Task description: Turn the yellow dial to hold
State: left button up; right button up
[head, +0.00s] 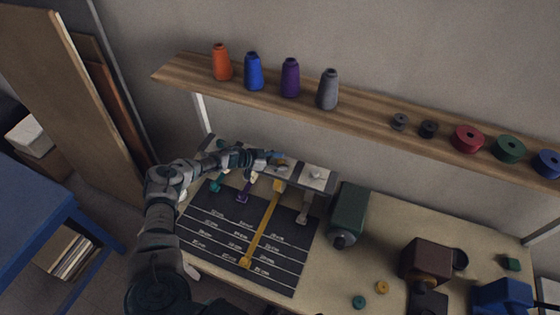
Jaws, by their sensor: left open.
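A grey panel (327,187) stands along the back of the workbench, with a row of coloured parts on it. A small yellow-orange part that looks like the yellow dial (281,163) sits on its top, partly hidden by my left gripper. Its setting and any hold mark are too small to read. My left gripper (274,157) is open, right at this dial; I cannot tell if it touches. A yellow bar (263,226) with a block at each end runs down the black marked board (222,236) below. My right gripper is not in view.
Teal (215,186) and purple (243,196) pieces are left of the bar, a grey one (303,218) right. A dark green machine (348,212) stands close to the panel's right. A wooden shelf (365,108) with thread cones and spools overhangs behind. Bench front middle is mostly clear.

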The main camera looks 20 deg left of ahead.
pick_arm(q)
jog(key=v, duration=1.2)
jog(key=shift+w, duration=0.1)
